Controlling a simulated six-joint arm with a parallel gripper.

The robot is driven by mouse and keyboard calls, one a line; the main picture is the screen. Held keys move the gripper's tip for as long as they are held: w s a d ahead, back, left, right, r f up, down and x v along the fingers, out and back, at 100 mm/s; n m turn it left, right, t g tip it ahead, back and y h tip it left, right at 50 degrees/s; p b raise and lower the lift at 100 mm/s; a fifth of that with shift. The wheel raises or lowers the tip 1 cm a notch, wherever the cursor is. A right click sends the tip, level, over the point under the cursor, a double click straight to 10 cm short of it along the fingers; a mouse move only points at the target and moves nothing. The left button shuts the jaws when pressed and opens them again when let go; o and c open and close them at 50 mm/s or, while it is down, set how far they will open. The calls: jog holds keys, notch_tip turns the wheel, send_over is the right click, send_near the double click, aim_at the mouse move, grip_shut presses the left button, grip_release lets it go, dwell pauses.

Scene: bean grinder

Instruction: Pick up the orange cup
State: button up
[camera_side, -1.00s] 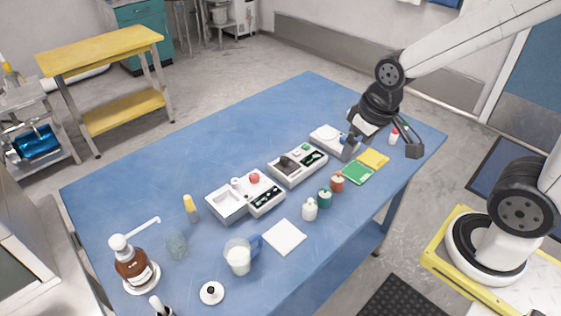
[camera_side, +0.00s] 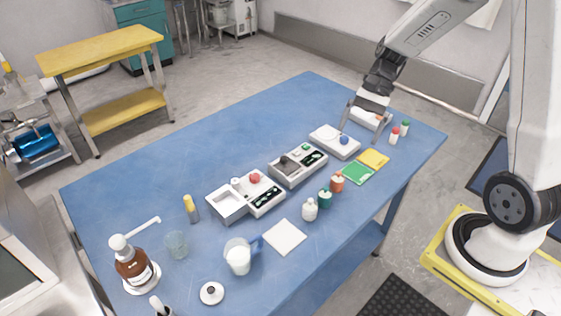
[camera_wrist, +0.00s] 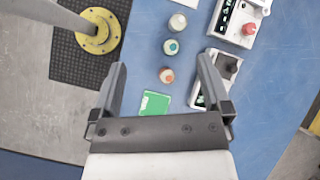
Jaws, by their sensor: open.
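The orange cup (camera_side: 337,184) is a small orange container with a pale top. In the wrist view the orange cup (camera_wrist: 167,76) appears between my fingers in the picture, near the tips. My gripper (camera_side: 362,134) is open and empty. In the side view it hangs pointing down near the far right of the table, over the last white device, well apart from the cup.
A teal container (camera_side: 325,198) and a white container (camera_side: 309,210) stand close beside the cup. A green pad (camera_side: 358,173) and a yellow pad (camera_side: 373,158) lie to its right.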

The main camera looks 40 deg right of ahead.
aim_at(332, 185)
jog(key=w+d+m+t+y, duration=0.4)
jog(key=d+m+y, duration=0.2)
jog(key=d+m, duration=0.15)
jog(key=shift+n, duration=0.25)
jog(key=f, duration=1.9)
jog(key=shift+s+d+f, duration=0.2)
jog(key=shift+d+f, duration=0.15)
jog(key=shift+f, duration=0.05)
jog(key=shift+x, duration=3.9)
jog(key=shift+s+r, duration=0.1)
grip_shut()
